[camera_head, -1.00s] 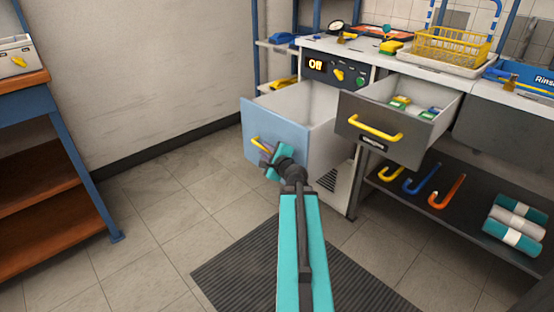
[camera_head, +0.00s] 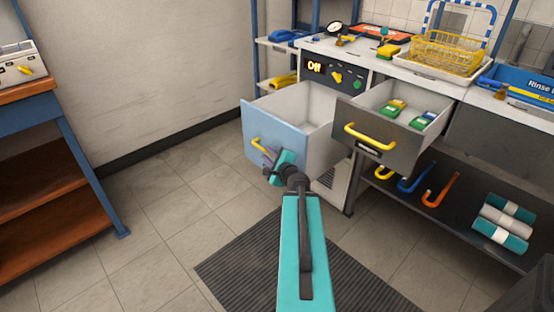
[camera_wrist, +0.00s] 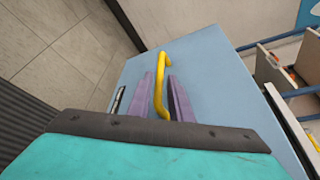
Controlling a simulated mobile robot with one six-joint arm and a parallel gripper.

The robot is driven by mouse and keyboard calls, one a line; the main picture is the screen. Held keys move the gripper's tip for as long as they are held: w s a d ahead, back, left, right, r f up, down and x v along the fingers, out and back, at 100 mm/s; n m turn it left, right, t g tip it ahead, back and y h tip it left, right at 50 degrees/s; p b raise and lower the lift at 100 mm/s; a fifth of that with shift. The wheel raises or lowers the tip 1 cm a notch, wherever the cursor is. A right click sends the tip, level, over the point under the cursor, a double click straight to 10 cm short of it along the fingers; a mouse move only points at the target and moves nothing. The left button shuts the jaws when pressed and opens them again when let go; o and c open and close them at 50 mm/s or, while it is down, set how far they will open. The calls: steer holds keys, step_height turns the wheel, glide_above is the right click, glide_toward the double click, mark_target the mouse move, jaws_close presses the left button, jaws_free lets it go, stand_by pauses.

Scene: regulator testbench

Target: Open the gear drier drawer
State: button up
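The light blue drawer (camera_head: 290,148) below the control panel stands pulled well out, and its white inside (camera_head: 298,102) looks empty. Its yellow handle (camera_head: 262,145) is on the front face. My gripper (camera_head: 269,157) is close in front of that handle, slightly below it in the head view. In the wrist view, the purple fingers (camera_wrist: 168,96) are apart, with the yellow handle (camera_wrist: 163,72) showing between them. I see a gap beside the handle, so the fingers do not look clamped on it. The drawer's front (camera_wrist: 205,75) fills the middle of that view.
The control panel (camera_head: 335,74) reads "Off". A lower shelf (camera_head: 455,213) holds hooks and rolled towels. Floor left of the blue drawer is clear, up to a workbench (camera_head: 75,140).

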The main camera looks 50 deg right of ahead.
steer(key=shift+p+v, duration=1.3)
steer(key=shift+p, duration=2.8)
steer(key=p+v, duration=0.5)
steer(key=p, duration=0.3)
steer(key=shift+s+r+p, duration=0.1)
steer(key=shift+s+p, duration=0.15)
steer(key=shift+p, duration=0.05)
steer(key=shift+a, duration=0.1)
